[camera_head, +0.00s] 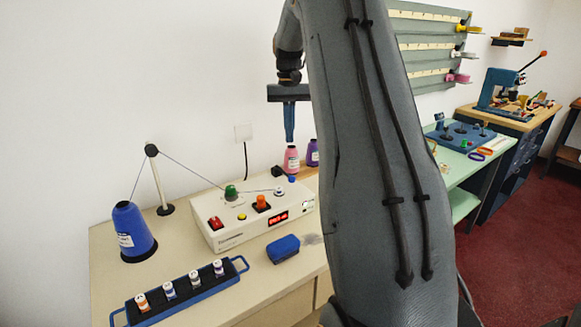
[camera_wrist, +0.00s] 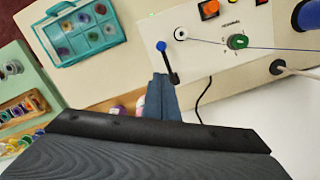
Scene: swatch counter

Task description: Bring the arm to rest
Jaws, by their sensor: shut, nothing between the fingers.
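My gripper (camera_head: 289,138) points straight down above the back of the counter in the head view, with its blue fingers together and empty. In the wrist view the gripper (camera_wrist: 161,82) shows at the centre, its fingertips near a black lever with a blue knob (camera_wrist: 161,46). My grey arm fills the middle of the head view and hides part of the counter.
A white winder box (camera_head: 262,212) stands on the counter (camera_head: 110,262). A pink bottle (camera_head: 291,160) is below the gripper. A blue thread cone (camera_head: 132,232) and a rack of small spools (camera_head: 180,291) are at left. A teal case (camera_wrist: 82,33) shows in the wrist view.

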